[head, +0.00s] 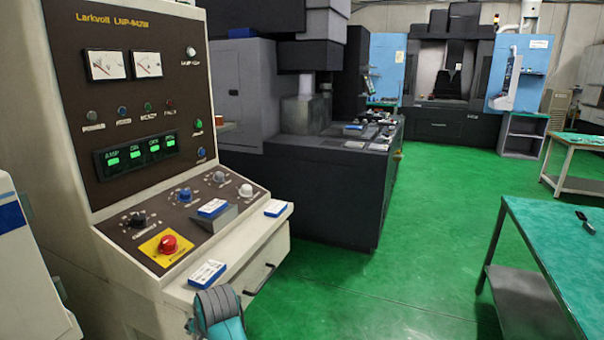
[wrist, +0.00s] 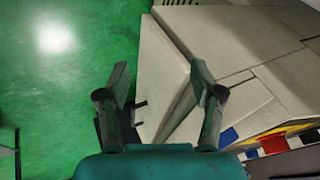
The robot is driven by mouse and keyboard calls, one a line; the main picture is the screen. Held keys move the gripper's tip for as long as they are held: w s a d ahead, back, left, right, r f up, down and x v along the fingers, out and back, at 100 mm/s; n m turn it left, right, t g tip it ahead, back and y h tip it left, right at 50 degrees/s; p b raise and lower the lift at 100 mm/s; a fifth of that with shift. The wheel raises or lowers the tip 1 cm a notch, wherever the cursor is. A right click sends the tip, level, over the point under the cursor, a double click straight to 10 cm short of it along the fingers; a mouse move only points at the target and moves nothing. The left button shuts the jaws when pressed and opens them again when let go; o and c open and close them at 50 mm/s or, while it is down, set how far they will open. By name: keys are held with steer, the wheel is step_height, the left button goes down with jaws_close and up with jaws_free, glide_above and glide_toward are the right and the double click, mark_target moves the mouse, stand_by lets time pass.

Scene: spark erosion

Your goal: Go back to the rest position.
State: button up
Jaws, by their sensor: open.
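My gripper (wrist: 161,74) shows in the wrist view with its two dark fingers spread apart. Nothing is between them but the view of a pale cabinet surface beyond. In the head view, a teal and dark grey part of my arm shows at the bottom, in front of the console's ledge. The fingers cannot be made out there. The beige control console (head: 140,100) stands at the left of the head view, with dials, green displays and a red stop button (head: 168,244) on a yellow plate.
Small blue-and-white boxes lie on the console's panel and ledge (head: 207,274). A dark machine (head: 330,185) stands behind it. A green-topped table (head: 550,245) with a small dark object (head: 585,222) is at the right. Green floor (head: 430,230) is clear between them.

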steer(key=s+d+f+t, duration=0.2)
steer(key=s+d+f, duration=0.4)
steer(key=d+f, duration=0.45)
steer(key=s+d+f+t, duration=0.2)
steer(key=s+d+f, duration=0.5)
steer(key=d+f, duration=0.35)
steer(key=s+d+f+t, duration=0.1)
steer(key=s+d+f, duration=0.1)
steer(key=s+d, duration=0.65)
steer(key=s+d+r+n+t+h, duration=0.1)
steer(key=s+d+r, duration=0.3)
steer(key=s, duration=0.5)
steer(key=s+d+r+n+t+h, duration=0.1)
steer(key=s+d+r+t, duration=0.1)
steer(key=s+d, duration=0.5)
steer(key=s+d+r+t+h, duration=0.2)
steer(key=s+r, duration=1.3)
steer(key=r, duration=0.1)
steer(key=shift+s+d+r+n, duration=0.2)
steer(key=shift+s+n, duration=0.1)
steer(key=shift+s, duration=0.1)
